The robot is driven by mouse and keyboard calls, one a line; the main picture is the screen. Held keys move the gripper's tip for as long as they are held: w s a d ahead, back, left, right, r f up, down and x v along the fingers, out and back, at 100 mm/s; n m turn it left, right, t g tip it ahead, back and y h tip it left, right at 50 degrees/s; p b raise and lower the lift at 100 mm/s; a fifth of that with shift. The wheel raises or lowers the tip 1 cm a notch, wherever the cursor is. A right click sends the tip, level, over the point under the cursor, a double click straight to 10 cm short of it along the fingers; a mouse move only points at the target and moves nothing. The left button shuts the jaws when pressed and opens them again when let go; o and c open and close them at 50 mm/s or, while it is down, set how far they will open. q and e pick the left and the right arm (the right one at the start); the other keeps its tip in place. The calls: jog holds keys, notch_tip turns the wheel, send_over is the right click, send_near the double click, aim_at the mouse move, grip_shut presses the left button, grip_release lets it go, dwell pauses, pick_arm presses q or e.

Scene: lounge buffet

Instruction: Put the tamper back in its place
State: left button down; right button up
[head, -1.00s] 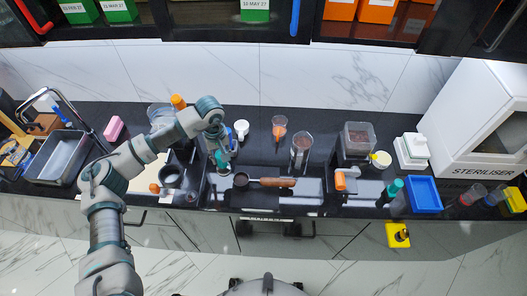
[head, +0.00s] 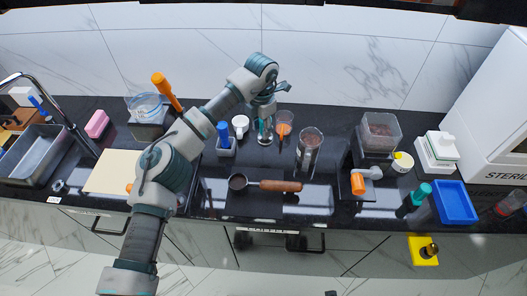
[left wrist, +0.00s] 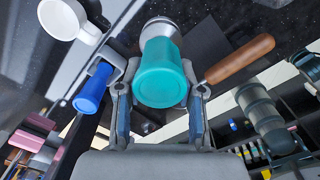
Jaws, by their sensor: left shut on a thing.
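My left gripper (head: 264,118) is over the back middle of the dark counter, just right of a white cup (head: 240,123). In the left wrist view its two fingers (left wrist: 160,102) are shut on the tamper, which has a teal handle (left wrist: 163,75) and a round silver base at its far end. In the head view only a little of the tamper (head: 265,137) shows below the fingers. I cannot tell whether its base touches the counter. My right gripper is not in view.
A blue-handled tool (head: 224,133) stands in a grey holder left of the gripper. A wooden-handled portafilter (head: 281,186) lies in front. A blue tray (head: 455,203) is at far right.

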aim_at(262, 144)
pick_arm(q)
notch_tip(262, 144, down, 8)
jog(key=shift+f+b, duration=0.25)
jog(key=shift+b, duration=0.15)
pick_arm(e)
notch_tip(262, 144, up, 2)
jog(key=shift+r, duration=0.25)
pick_arm(q)
jog(key=c, duration=0.7)
grip_release()
jog(key=shift+r, duration=0.35)
notch_tip(262, 144, up, 11)
jog(key=shift+s+f+p, duration=0.1)
jog(key=shift+p, duration=0.6)
jog(key=shift+r, duration=0.3)
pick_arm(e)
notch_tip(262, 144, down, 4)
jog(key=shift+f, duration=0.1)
